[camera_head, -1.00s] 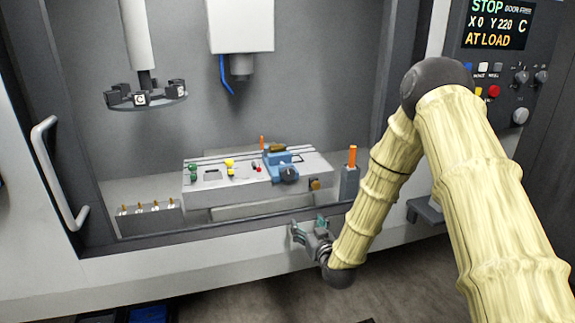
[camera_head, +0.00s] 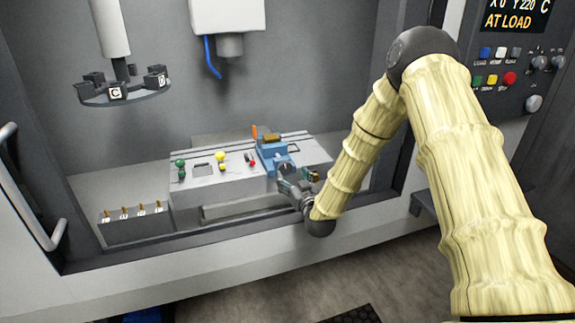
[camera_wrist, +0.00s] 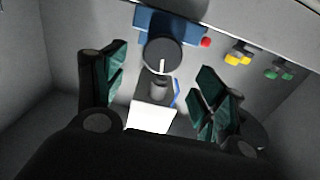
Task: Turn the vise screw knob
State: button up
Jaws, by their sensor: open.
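The blue vise (camera_head: 274,153) stands on the machine table, holding a brownish block (camera_head: 270,138). Its screw knob is dark and round; in the wrist view the knob (camera_wrist: 163,57) faces me with a white line mark on it. In the head view the knob is largely hidden by my gripper (camera_head: 292,181), which is at the vise's front. In the wrist view my gripper (camera_wrist: 162,68) is open and empty, its green-padded fingers spread to the left and right of the knob. I cannot tell whether the fingertips reach around the knob; no contact shows.
The table (camera_head: 205,195) also bears green (camera_head: 181,163), yellow (camera_head: 220,157) and red (camera_head: 252,162) knobs. A holder rack (camera_head: 135,225) stands at left. The spindle head (camera_head: 228,14) and tool carousel (camera_head: 125,92) hang above. The booth's front sill (camera_head: 190,248) lies below my gripper.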

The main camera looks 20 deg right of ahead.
aim_at(286, 169)
jog(key=w+p, duration=0.1)
jog(key=w, duration=0.4)
jog(key=shift+w+a+p, duration=0.15)
jog(key=shift+w+p, duration=0.05)
jog(key=shift+p, duration=0.15)
jog(key=shift+w+a+f, duration=0.15)
jog(key=shift+w, duration=0.75)
jog(key=shift+s, duration=0.1)
jog(key=c, duration=1)
jog(key=shift+f, duration=0.1)
jog(key=shift+c, duration=0.2)
